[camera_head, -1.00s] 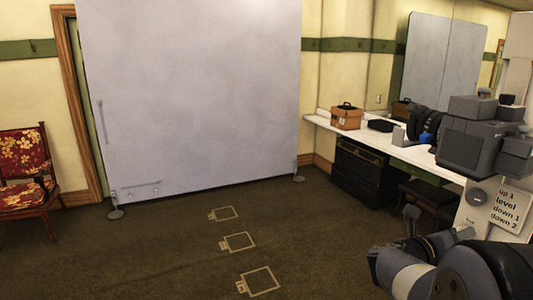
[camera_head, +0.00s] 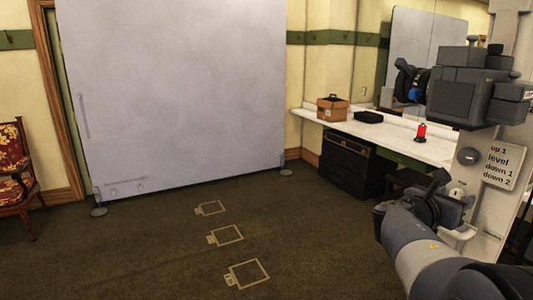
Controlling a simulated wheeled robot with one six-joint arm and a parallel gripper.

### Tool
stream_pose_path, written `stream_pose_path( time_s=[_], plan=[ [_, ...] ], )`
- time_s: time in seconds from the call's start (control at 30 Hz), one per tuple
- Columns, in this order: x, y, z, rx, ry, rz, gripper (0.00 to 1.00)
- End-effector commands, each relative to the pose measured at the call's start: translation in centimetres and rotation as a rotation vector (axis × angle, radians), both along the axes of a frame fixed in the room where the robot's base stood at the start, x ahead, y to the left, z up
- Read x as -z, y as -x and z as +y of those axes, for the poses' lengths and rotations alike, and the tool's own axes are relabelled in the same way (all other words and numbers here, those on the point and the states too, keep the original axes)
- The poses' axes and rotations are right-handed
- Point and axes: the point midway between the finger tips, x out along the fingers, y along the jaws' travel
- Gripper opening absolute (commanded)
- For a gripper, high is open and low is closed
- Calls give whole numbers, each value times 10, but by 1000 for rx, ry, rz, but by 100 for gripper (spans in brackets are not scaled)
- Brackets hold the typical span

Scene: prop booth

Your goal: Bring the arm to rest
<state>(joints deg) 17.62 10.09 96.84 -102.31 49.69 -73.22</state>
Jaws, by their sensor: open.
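My arm reaches in from the lower right corner. My gripper (camera_head: 457,209) is at its end, in front of a pale stand, with its jaws apart. I see nothing held between them. I cannot tell from this view whether it touches the stand. A dark grey studio camera (camera_head: 467,78) sits at the top of the stand, above my gripper.
A white counter (camera_head: 390,136) runs along the right wall, bearing an orange-brown box (camera_head: 332,108), a black case (camera_head: 369,117) and a red item (camera_head: 421,130). A grey panel (camera_head: 180,90) stands at the back. A red chair (camera_head: 14,178) is at left. The carpet (camera_head: 150,245) is open, with tape outlines.

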Motion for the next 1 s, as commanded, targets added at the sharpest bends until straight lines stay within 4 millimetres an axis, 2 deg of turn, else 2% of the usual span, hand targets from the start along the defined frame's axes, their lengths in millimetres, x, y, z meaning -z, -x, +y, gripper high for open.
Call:
stream_pose_path(
  time_s=[0.03, 0.7, 1.0],
  plan=[
    [5, 1, 0, 1, -15, -40, 49],
    [5, 1, 0, 0, -258, -625, 49],
    [2, 1, 0, 0, -322, -777, 49]
  ],
)
